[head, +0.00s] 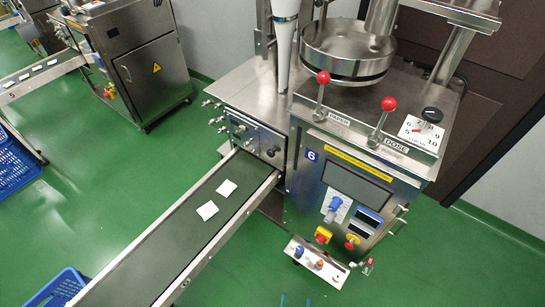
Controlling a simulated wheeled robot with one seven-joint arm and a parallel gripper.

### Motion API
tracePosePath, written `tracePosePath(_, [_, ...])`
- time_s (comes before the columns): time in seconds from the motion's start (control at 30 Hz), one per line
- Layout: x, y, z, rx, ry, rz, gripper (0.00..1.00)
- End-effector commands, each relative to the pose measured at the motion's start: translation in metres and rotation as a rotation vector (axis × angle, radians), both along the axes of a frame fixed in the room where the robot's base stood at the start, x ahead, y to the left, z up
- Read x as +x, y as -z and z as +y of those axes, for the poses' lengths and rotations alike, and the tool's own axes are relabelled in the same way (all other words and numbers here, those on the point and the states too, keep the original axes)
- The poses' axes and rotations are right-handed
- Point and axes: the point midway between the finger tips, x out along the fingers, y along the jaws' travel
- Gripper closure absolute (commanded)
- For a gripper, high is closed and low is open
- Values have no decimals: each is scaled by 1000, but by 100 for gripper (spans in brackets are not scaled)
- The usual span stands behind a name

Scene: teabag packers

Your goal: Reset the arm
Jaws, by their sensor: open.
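Two small teal tips, the ends of my gripper (295,300), show at the bottom edge of the head view. They are apart, with green floor between them and nothing held. The rest of my gripper and arm is out of the picture. My gripper is below the small control box (317,263) of the teabag packing machine (340,165) and appears clear of it.
Machine 6 has two red-knobbed levers (389,103), a round steel hopper (348,47) and a conveyor (165,250) carrying two white teabags (207,210). Blue crates (50,287) stand at left. A second machine (135,60) is behind. Green floor (420,280) is open at lower right.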

Motion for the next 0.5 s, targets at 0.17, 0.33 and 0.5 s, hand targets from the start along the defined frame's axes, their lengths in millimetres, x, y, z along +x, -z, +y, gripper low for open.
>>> tracePosePath(0.17, [-32, -64, 34, -30, -89, 49, 50])
tracePosePath(0.33, [-51, -121, 56, -59, -148, 88, 50])
tracePosePath(0.5, [-59, -157, 66, -76, -176, 109, 50])
